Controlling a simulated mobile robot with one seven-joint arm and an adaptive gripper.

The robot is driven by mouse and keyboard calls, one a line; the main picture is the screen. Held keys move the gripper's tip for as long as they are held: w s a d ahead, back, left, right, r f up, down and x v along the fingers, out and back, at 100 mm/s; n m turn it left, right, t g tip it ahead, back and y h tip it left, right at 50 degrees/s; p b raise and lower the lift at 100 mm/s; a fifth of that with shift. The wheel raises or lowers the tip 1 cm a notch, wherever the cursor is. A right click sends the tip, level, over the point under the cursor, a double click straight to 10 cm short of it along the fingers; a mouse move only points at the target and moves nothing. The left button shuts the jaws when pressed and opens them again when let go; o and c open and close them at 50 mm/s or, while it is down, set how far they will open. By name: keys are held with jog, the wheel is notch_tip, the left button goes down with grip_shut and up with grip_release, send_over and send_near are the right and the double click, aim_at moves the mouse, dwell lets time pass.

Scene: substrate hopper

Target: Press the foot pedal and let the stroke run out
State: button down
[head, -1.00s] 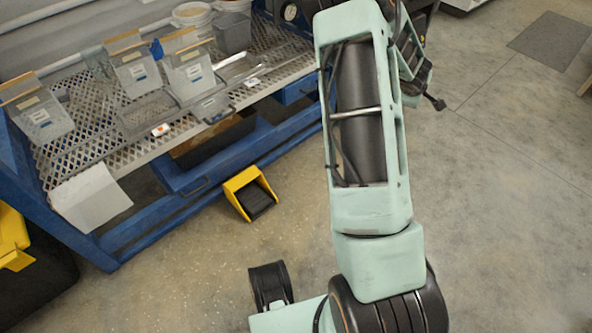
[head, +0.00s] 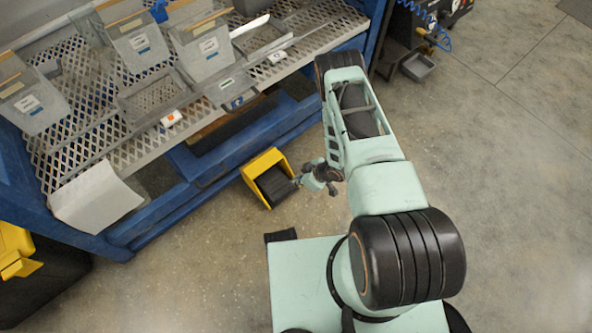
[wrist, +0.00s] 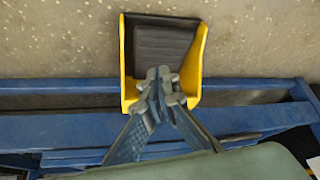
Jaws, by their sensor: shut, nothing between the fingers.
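The foot pedal is a black ribbed treadle (head: 274,186) inside a yellow guard (head: 264,159) on the floor, at the front of the blue bench. In the wrist view the pedal (wrist: 163,45) lies just beyond my fingertips, with yellow guard walls on both sides. My gripper (head: 303,180) is at the right edge of the pedal in the head view. In the wrist view my gripper (wrist: 159,82) has its fingers together and empty, overlapping the near part of the pedal. I cannot tell whether the tips touch the treadle or whether it is pressed down.
The blue bench frame (head: 215,166) runs close behind the pedal, with a perforated shelf (head: 90,113) holding grey bins (head: 203,48) above it. A black and yellow case (head: 28,275) stands at lower left. The floor (head: 510,180) to the right is open.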

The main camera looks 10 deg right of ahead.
jog(key=b, duration=0.6)
send_near(278, 187)
jog(key=shift+x, duration=1.15)
jog(key=shift+f, duration=0.15)
jog(key=shift+w+a, duration=0.1)
jog(key=shift+x, duration=2.65)
jog(key=p+v, duration=0.7)
jog(key=v, duration=0.3)
